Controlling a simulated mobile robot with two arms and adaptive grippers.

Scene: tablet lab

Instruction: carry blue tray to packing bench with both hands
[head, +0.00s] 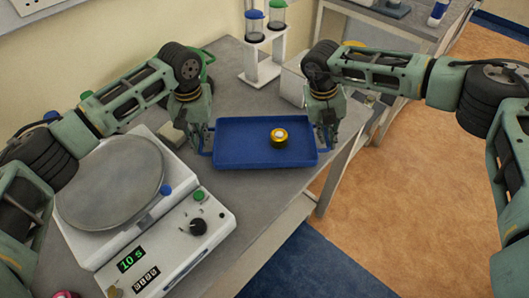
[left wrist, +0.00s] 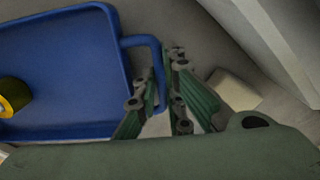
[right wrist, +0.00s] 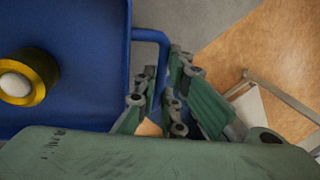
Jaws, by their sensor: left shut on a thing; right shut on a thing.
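The blue tray (head: 240,155) is between my two grippers in the head view, over the grey bench near its right edge. A yellow and black round object with a pale top (head: 279,137) sits on it, right of the middle. My left gripper (head: 203,148) is shut on the tray's left handle (left wrist: 142,41). My right gripper (head: 327,143) is shut on the right handle (right wrist: 150,35). The tray looks about level. I cannot tell whether it touches the bench. The tray (left wrist: 60,60) also fills the left side of the left wrist view and of the right wrist view (right wrist: 90,70).
A white machine with a round grey plate (head: 110,185) and a display stands left of the tray. A white stand with blue and green capped containers (head: 262,50) is behind. Orange floor (head: 420,180) is open at right; another table (head: 400,25) stands at the back right.

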